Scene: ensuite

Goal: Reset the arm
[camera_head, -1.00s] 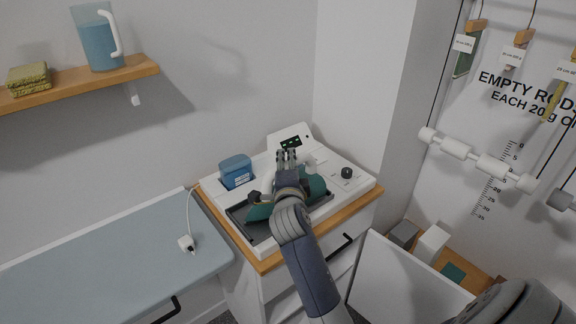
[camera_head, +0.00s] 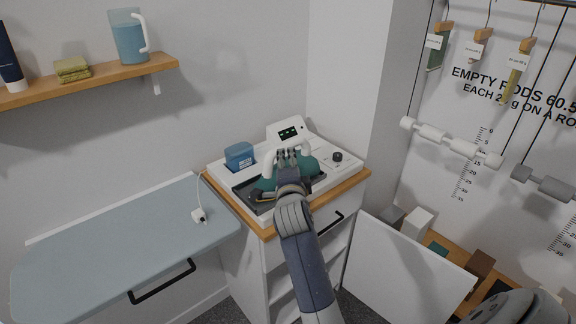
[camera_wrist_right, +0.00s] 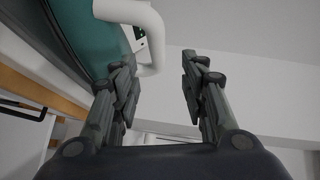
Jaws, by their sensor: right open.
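My right gripper (camera_head: 291,153) is over the white unit on the cabinet, in front of a teal object with a white handle. In the right wrist view the two fingers (camera_wrist_right: 158,70) are spread, with nothing visible held between them. The teal body (camera_wrist_right: 88,35) and its white handle (camera_wrist_right: 152,40) show at the upper left there, close to the left finger; I cannot tell if they touch. In the head view the teal object (camera_head: 306,166) sits on the unit's dark tray, partly hidden by my gripper and wrist. My left gripper is not in view.
The white unit (camera_head: 333,173) holds a blue container (camera_head: 239,156) and a small display. A blue-grey board (camera_head: 110,245) lies at left with a white plug (camera_head: 199,215). A shelf (camera_head: 90,82) carries a jug (camera_head: 128,38).

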